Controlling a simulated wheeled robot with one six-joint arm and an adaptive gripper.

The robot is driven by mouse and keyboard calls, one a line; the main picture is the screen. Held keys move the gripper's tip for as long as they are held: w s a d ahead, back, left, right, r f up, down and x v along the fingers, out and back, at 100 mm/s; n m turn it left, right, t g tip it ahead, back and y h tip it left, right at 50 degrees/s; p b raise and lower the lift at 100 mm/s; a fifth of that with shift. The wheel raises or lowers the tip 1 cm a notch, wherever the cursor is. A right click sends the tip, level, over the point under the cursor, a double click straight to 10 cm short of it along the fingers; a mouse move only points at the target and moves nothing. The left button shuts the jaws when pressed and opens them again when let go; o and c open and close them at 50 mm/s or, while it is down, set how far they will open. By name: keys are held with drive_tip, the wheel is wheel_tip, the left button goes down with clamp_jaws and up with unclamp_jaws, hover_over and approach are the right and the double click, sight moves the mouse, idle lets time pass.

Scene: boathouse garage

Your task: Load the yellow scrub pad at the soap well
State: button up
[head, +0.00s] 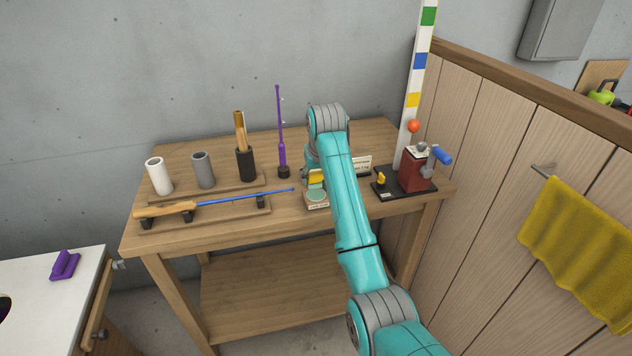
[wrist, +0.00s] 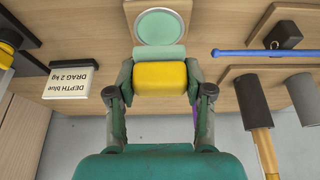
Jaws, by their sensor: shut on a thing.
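The yellow scrub pad (wrist: 160,77) sits between the two fingers of my gripper (wrist: 160,82), which is shut on it. A pale green strip shows along the pad's far edge. In the head view the yellow pad (head: 316,177) shows just left of my arm, above the workbench. The soap well (wrist: 158,26) is a round pale green disc in a wooden block, directly beyond the pad in the wrist view. In the head view the soap well (head: 316,196) is just below the pad, partly beside my arm. I cannot tell whether the pad touches it.
A blue rod (head: 245,197) with a wooden handle lies on a rack to the left. White (head: 158,176), grey (head: 203,170) and black cups stand behind it. A purple rod (head: 281,140) stands near my arm. A red winch (head: 411,172) and a striped post are to the right.

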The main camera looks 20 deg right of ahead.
sight(316, 173)
drive_tip(key=shift+r, duration=1.75)
drive_tip(key=shift+s+f, duration=0.1)
drive_tip(key=shift+s, duration=0.05)
